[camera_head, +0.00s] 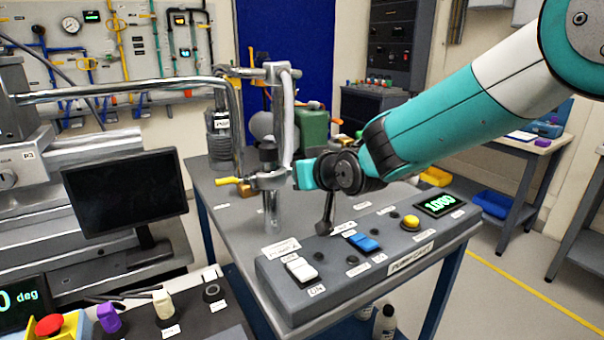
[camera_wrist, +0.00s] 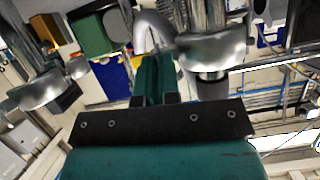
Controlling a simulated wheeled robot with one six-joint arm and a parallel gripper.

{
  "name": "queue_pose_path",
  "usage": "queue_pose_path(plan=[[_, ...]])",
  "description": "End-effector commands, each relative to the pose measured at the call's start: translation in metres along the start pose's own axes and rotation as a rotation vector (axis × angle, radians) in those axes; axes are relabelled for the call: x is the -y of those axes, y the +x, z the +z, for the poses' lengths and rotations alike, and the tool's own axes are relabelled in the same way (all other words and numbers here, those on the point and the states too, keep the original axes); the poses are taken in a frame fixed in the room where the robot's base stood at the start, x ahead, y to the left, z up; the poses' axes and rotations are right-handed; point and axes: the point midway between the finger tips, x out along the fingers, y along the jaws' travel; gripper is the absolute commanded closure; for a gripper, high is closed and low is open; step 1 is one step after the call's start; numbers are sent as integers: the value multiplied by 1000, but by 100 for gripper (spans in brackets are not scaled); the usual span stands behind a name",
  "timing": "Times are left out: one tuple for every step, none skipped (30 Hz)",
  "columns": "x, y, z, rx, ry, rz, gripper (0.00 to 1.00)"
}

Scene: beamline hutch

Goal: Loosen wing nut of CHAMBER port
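In the head view a lower pipe clamp (camera_head: 267,180) with brass-coloured fittings sits on a metal tube above the pump cart. A yellow lever (camera_head: 228,181) sticks out to its left. An upper clamp (camera_head: 268,72) joins the pipework above. No label marks the CHAMBER port, and I cannot make out a wing nut clearly. My gripper (camera_head: 303,175) points left, close to the right side of the lower clamp; I cannot tell whether it touches. In the wrist view its teal fingers (camera_wrist: 156,78) are close together, between metal flanges (camera_wrist: 215,48) and (camera_wrist: 38,90). Nothing is clearly held.
The pump cart panel (camera_head: 370,262) has a white switch (camera_head: 301,269), a blue switch (camera_head: 362,241), a yellow button (camera_head: 411,222) and a display (camera_head: 440,204) below my arm. A black monitor (camera_head: 125,190) stands left. A green box (camera_head: 312,130) sits behind the pipes.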

Motion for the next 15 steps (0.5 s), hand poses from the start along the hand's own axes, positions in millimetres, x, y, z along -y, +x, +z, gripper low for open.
queue_pose_path(plan=[[2, 0, -3, -7, 0, -4, 87], [2, 0, -3, -7, 0, -4, 80], [1, 0, -2, -6, 0, -4, 71], [1, 0, -2, -6, 1, -3, 70], [1, 0, -2, -6, 1, -3, 70], [1, 0, -2, -5, 1, -3, 70], [1, 0, -2, -4, 1, -3, 70], [1, 0, -1, -4, 1, -3, 70], [1, 0, -1, -3, 1, -3, 70], [1, 0, -1, -3, 1, -3, 70], [1, 0, -1, -2, 1, -3, 70], [1, 0, 0, -2, 1, -3, 70], [1, 0, 0, -1, 1, -3, 70], [1, 0, 0, -1, 1, -3, 70], [1, 0, 0, 0, 1, -3, 70]])
